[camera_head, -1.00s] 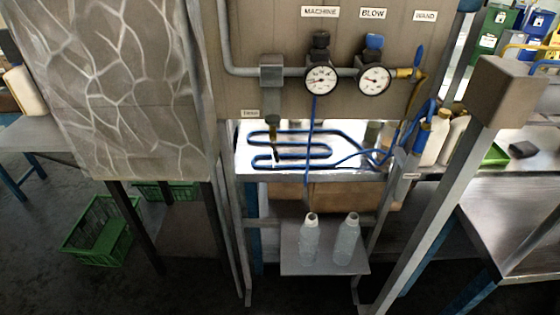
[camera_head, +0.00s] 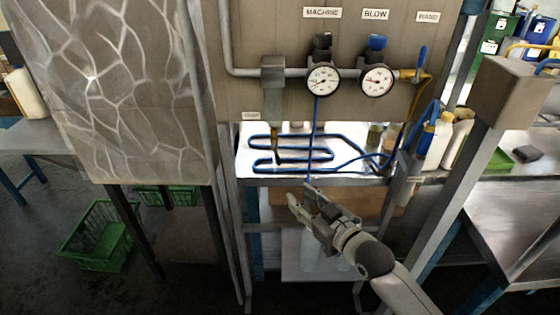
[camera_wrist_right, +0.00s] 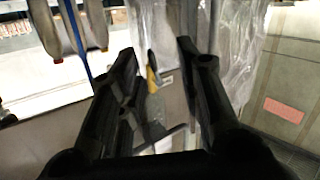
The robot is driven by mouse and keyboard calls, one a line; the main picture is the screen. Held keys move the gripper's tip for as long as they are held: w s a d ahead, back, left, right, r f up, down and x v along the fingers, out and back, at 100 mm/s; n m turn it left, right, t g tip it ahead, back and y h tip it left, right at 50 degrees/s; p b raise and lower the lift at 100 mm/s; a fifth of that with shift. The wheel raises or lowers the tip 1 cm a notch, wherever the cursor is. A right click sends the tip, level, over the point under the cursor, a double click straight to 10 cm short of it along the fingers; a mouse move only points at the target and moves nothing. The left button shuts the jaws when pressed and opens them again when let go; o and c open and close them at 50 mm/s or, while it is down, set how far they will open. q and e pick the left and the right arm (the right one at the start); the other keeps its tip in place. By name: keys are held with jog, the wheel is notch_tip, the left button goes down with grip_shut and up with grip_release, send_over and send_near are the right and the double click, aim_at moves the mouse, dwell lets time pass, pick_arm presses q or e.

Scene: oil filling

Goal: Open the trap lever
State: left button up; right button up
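The trap is a grey pipe unit (camera_head: 274,95) at the panel's lower left, beside a small label (camera_head: 251,116) that seems to read TRAP. A small brass-coloured fitting (camera_head: 277,152) hangs below it, over the blue tubing; its lever is too small to make out. My right gripper (camera_head: 301,196) is open and empty, below and right of this fitting, apart from it. In the right wrist view its two dark fingers (camera_wrist_right: 155,52) stand apart. A small yellow part (camera_wrist_right: 152,77) shows beyond them; I cannot tell what it is. My left gripper is out of view.
Two gauges (camera_head: 323,81) (camera_head: 376,80) are on the panel. Blue tubing (camera_head: 330,165) runs over the bright bench. A lower shelf (camera_head: 292,271) with pale bottles is partly hidden by my right arm. A slanted metal post (camera_head: 450,190) stands at right.

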aim_at(279, 160)
jog(key=shift+n+t+y, duration=0.3)
jog(key=shift+t+y, duration=0.1)
jog(key=shift+t, duration=0.2)
jog(key=w+a+r, duration=0.1)
jog(key=w+a, duration=0.1)
jog(key=w, duration=0.2)
jog(key=w+a+r, duration=0.1)
jog(key=w, duration=0.2)
jog(key=w+a+r, duration=0.1)
jog(key=w+a, duration=0.1)
jog(key=w, duration=0.2)
jog(key=shift+w+a+r+p, duration=0.15)
jog(key=shift+w+a+p, duration=0.15)
jog(key=shift+a+p, duration=0.05)
grip_shut()
